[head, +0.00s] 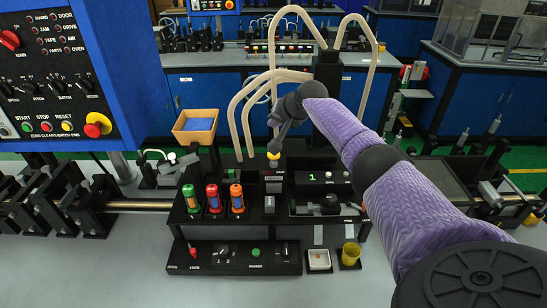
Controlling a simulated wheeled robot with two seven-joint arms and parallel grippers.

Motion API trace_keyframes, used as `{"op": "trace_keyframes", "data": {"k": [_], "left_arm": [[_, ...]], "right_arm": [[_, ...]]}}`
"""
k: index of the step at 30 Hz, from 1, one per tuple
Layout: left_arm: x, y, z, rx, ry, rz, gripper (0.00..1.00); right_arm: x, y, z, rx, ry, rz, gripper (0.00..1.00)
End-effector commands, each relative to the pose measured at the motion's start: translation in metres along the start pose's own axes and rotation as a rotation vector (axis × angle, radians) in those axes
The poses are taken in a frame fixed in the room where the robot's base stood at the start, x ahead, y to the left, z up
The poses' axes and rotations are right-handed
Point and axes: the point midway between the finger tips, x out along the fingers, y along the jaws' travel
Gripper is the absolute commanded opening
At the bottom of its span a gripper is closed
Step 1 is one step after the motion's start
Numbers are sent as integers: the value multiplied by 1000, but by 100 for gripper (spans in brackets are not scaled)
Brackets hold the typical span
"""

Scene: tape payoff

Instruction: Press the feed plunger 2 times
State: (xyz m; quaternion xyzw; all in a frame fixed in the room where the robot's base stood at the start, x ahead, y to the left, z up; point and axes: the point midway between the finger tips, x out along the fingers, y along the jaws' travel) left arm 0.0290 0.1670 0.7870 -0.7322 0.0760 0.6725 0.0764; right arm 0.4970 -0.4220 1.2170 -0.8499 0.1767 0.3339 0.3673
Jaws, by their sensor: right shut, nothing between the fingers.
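A small yellow knob (273,156), which looks like the top of the feed plunger, stands on a dark block at the middle of the black fixture (270,224). My right gripper (274,145) points down directly over this knob, with its fingers shut and nothing between them. The fingertips are at or very close to the knob; I cannot tell whether they touch it. My purple right arm comes in from the lower right and hides part of the fixture's back right. My left gripper is not in view.
Green, red and orange canisters (213,198) stand left of the knob. A small module showing "1" (313,176) is to the right. A blue control cabinet (120,60) fills the upper left.

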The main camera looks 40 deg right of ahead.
Motion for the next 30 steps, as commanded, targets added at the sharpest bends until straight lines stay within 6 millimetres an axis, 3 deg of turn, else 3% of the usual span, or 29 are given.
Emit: {"op": "trace_keyframes", "data": {"k": [1, 9, 15, 30], "left_arm": [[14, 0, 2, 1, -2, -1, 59], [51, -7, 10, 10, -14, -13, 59], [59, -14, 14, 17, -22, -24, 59], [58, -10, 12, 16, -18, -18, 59]], "right_arm": [[9, 7, 7, -1, 0, 1, 0], [35, 26, 25, 1, 0, 1, 0], [46, 34, 34, 1, 0, -1, 0], [46, 34, 33, 1, 1, -1, 0]]}}
